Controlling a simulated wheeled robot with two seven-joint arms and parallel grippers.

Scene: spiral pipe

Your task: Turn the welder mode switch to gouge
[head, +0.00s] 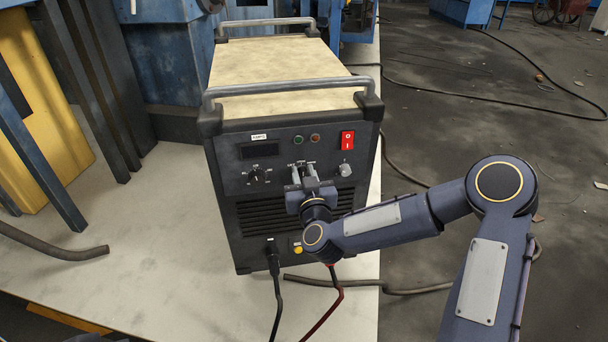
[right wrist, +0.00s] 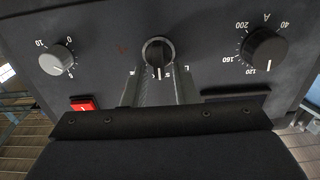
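The welder (head: 225,160) stands on a pale table with its front panel facing me. My right gripper (head: 303,168) is at the middle of that panel and hides most of the mode switch in the head view. The right wrist view shows the panel upside down. There the mode switch (right wrist: 158,52) is a round black knob with a white pointer line toward the picture's bottom. My right gripper's two fingers (right wrist: 159,80) are spread at either side of the knob's lower edge. Contact cannot be told, and the mode labels are too small to read. My left gripper is not in view.
The current dial (head: 258,175) is left of the gripper; a small grey knob (head: 345,170) and the red power switch (head: 347,140) are right. Cables hang from the panel's lower front. A metal handle (head: 290,88) crosses the top front. The table left of the welder is mostly clear.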

